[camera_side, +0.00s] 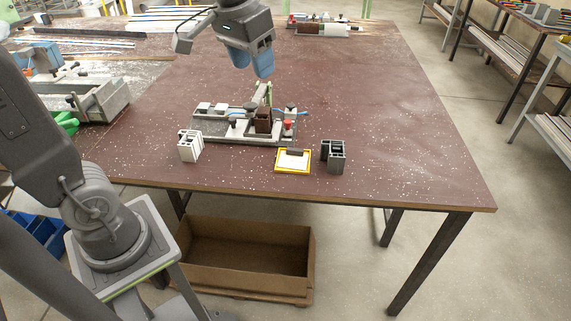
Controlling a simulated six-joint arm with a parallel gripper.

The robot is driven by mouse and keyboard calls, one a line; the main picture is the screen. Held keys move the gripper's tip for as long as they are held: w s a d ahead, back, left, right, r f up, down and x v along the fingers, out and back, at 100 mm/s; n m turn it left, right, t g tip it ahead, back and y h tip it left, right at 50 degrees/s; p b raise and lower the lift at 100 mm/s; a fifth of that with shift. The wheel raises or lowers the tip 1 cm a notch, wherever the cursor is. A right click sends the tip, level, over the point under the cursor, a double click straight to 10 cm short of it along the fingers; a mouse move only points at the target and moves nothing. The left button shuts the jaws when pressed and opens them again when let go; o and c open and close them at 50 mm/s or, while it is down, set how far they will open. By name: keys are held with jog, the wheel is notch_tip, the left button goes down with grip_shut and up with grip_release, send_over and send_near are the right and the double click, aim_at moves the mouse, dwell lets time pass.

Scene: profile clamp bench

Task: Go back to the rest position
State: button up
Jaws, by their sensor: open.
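My gripper (250,66) hangs above the back of the clamp fixture, with its blue fingers pointing down. It is open and holds nothing that I can see. The clamp fixture (215,128) lies on the brown table (390,120). A dark brown profile piece (263,121) stands in the fixture, below my gripper and apart from it. A white profile piece (190,146) stands at the fixture's front left. A dark grey profile piece (334,156) stands at its front right.
A yellow-framed pad (293,161) lies near the table's front edge. Vises and profile bars crowd the left side, including a grey vise (98,101). A device with a white roller (325,29) lies at the back. The table's right side is clear. A cardboard box (245,255) sits below.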

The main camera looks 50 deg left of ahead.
jog(key=s+d+f+t, duration=0.1)
jog(key=s+f, duration=0.2)
jog(key=s, duration=0.3)
jog(key=s+d+f+m+t, duration=0.1)
jog(key=s+d+f, duration=0.1)
jog(key=s, duration=0.4)
jog(key=shift+s+f+t, duration=0.4)
jog(key=shift+f, duration=0.35)
